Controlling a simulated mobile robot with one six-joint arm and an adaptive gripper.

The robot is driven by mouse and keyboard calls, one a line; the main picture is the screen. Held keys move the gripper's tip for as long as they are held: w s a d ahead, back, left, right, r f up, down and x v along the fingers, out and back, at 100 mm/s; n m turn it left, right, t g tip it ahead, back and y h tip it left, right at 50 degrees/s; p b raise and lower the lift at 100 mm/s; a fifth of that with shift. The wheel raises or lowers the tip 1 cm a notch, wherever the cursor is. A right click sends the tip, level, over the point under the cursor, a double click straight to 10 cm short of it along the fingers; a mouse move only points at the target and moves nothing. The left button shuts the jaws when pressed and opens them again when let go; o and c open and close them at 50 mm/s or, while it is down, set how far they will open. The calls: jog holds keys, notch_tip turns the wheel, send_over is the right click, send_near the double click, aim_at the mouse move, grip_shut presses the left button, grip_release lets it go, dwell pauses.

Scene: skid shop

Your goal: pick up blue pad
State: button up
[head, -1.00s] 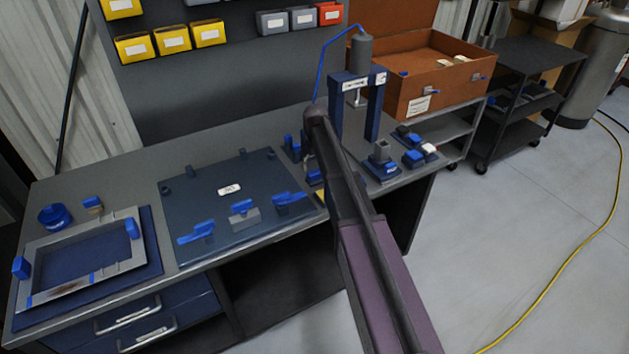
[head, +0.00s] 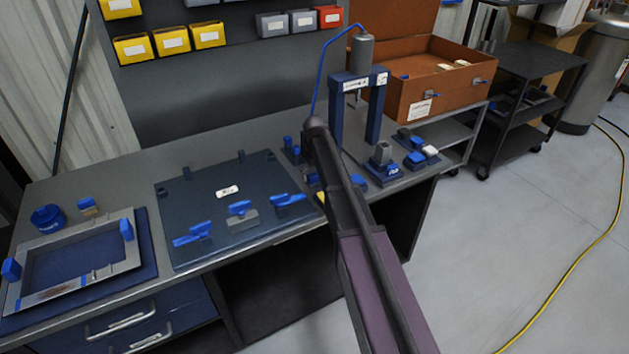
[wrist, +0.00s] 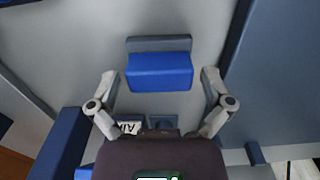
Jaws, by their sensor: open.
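The blue pad (wrist: 160,72) shows in the upper middle of the wrist view, with a grey strip along its upper edge, over a grey surface. My gripper (wrist: 160,82) is open, one finger to the left of the pad and one to the right, with gaps on both sides. Nothing is held. In the head view my arm hides my gripper and most of the spot below it. Bits of blue show beside the arm there, but I cannot tell whether they are this pad.
A dark blue plate with clamps (head: 222,192) lies left of my arm on the bench. A blue press frame (head: 340,112) and a small block fixture (head: 383,160) stand right of it. An orange-brown case (head: 405,97) is behind. A grey metal frame (head: 75,290) lies far left.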

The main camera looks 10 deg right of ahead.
aim_at(315, 174)
jog(key=c, duration=1)
jog(key=shift+o, duration=0.2)
jog(key=shift+r, duration=0.2)
notch_tip(315, 174, up, 3)
jog(key=p, duration=0.3)
jog(key=shift+r+p, duration=0.2)
jog(key=shift+p, duration=0.15)
jog(key=s+d+r+p, duration=0.1)
jog(key=s, duration=1.5)
jog(key=shift+d, duration=0.2)
jog(key=shift+r, duration=0.1)
jog(key=o, duration=0.3)
jog(key=shift+c, duration=0.8)
